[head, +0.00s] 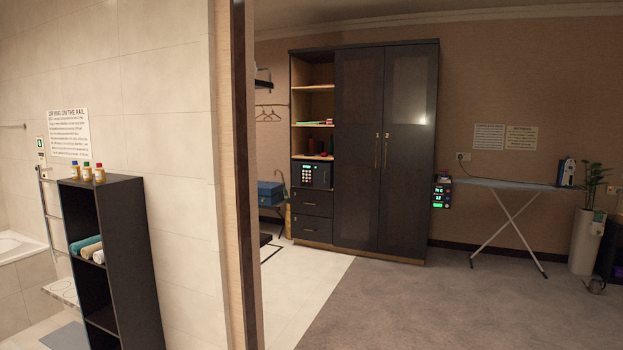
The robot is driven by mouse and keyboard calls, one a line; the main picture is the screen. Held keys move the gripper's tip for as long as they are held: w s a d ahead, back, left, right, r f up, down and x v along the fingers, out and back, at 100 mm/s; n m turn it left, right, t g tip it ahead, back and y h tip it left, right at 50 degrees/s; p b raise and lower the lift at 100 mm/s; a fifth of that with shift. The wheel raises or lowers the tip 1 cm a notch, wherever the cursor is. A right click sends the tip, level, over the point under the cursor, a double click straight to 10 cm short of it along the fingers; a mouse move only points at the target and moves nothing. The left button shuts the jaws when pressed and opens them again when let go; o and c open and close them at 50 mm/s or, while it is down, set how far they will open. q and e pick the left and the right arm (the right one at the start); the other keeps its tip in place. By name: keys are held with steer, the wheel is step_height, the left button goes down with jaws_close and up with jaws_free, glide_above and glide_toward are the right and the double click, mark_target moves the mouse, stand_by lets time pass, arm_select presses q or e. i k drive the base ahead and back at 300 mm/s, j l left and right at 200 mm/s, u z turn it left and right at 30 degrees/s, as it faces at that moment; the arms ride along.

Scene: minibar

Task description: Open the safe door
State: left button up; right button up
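The safe (312,174) is a small dark box with a keypad and a small lit display on its front. It sits in the open shelf column of a dark wardrobe (358,150), below the open shelves and above two drawers. Its door looks shut. The wardrobe stands across the room, well away from me. Neither of my grippers shows in the head view.
A wall edge (243,180) stands close in front, left of centre. Left of it are a black shelf unit (131,262) with rolled towels and a bath. An ironing board (510,185) stands right of the wardrobe, near a plant (592,180).

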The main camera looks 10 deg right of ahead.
mark_target(321, 173)
steer(key=i+z, duration=0.35)
steer(key=i, duration=0.25)
steer(key=i+z, duration=0.35)
steer(key=i, duration=0.2)
steer(key=i+j+z, duration=0.1)
steer(key=i+z, duration=0.3)
steer(key=i, duration=1.7)
steer(key=i+j+u, duration=0.1)
steer(key=i+u, duration=0.2)
steer(key=i, duration=0.25)
steer(key=i+u, duration=0.25)
steer(key=i, duration=0.3)
steer(key=i+l+u, duration=0.3)
steer(key=i, duration=0.25)
steer(key=i+l+u, duration=0.25)
steer(key=i, duration=0.25)
steer(key=i+j, duration=0.05)
steer(key=j, duration=0.05)
